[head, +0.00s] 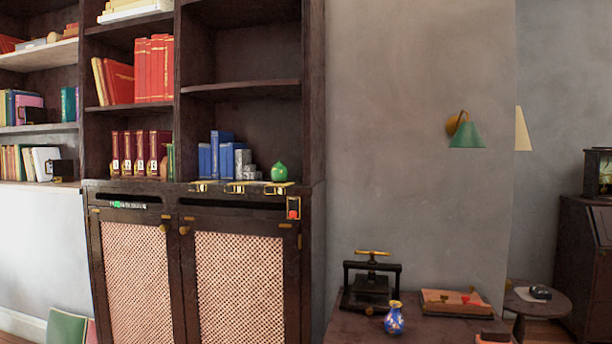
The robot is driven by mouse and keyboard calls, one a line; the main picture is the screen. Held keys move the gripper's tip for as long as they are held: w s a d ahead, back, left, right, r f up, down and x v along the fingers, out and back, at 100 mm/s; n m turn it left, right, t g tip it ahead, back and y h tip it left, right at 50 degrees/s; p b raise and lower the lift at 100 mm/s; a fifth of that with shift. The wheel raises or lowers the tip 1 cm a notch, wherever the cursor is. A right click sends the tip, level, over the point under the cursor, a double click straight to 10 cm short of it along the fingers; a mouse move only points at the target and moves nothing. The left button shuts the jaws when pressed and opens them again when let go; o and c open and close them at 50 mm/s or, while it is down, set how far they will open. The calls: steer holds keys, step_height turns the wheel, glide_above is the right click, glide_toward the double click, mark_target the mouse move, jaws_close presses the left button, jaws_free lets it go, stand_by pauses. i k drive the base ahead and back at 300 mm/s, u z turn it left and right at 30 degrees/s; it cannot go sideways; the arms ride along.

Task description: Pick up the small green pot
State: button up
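The small green pot (279,172) is round with a narrow top. It stands at the right end of the low open shelf of the dark wooden bookcase (313,120), just above the cabinet doors. It is upright and nothing hides it from the front. My gripper does not show in the head view, so its state and its distance from the pot cannot be seen.
Grey blocks (244,162) and blue books (221,157) stand left of the pot. Brass-coloured pieces (236,188) line the shelf's front edge. At lower right, a table (350,326) holds a black press (371,285) and a blue vase (394,320).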

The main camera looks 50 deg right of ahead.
mark_target(279, 173)
steer(key=z, duration=5.7)
steer(key=k, duration=0.95)
steer(key=u, duration=5.8)
